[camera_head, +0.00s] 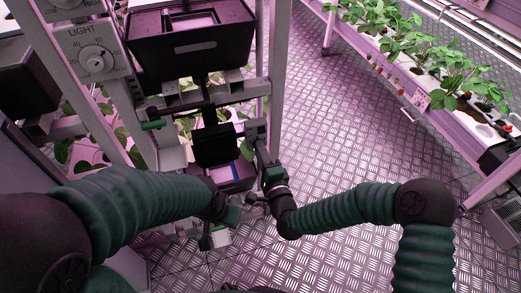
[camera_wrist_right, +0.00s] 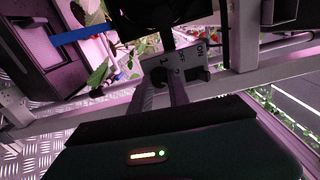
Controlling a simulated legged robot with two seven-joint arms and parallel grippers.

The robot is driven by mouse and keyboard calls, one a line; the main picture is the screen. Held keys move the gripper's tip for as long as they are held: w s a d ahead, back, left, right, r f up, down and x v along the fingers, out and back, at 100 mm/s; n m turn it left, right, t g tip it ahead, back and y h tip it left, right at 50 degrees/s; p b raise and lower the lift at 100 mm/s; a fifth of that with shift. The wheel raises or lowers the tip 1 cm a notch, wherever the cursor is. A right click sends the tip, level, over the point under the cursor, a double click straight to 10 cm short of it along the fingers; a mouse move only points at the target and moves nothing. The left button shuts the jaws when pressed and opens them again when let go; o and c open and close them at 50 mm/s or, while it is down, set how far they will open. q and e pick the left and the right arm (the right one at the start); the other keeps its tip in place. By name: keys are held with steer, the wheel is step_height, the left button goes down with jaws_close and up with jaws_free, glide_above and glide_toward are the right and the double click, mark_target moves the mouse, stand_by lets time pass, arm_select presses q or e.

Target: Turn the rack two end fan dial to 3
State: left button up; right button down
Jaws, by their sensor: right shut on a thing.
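A small pale control plate (camera_wrist_right: 185,57) shows in the right wrist view, with parts of its markings readable, among them 1, 2 and ON. In the head view a grey plate (camera_head: 254,128) sits on the rack post. My right gripper (camera_wrist_right: 171,88) is shut on the dark dial knob at this plate. The fingers cover most of the knob, so its pointer setting cannot be read. In the head view my right gripper (camera_head: 259,150) reaches up to the plate from below. My left gripper (camera_head: 228,212) is low in front of the rack, away from the plate; its fingers are unclear.
A larger LIGHT dial (camera_head: 96,60) is on the rack at upper left. Black bins (camera_head: 190,50) hang on the rack frame. A planter with strawberry plants (camera_head: 440,95) runs along the right. The patterned metal floor (camera_head: 345,130) between them is clear.

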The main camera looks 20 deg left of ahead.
steer(key=shift+d+f+m+p, duration=0.15)
steer(key=shift+m+p, duration=0.15)
steer(key=shift+m, duration=1.1)
steer(key=shift+f+m+p, duration=0.1)
steer(key=shift+m+p, duration=0.2)
steer(key=shift+m, duration=1.1)
steer(key=shift+f, duration=0.1)
steer(key=c, duration=1.3)
jaws_free()
steer(key=shift+w, duration=0.1)
steer(key=shift+o, duration=0.2)
steer(key=shift+r, duration=0.2)
steer(key=p+v, duration=0.4)
steer(key=v, duration=1.3)
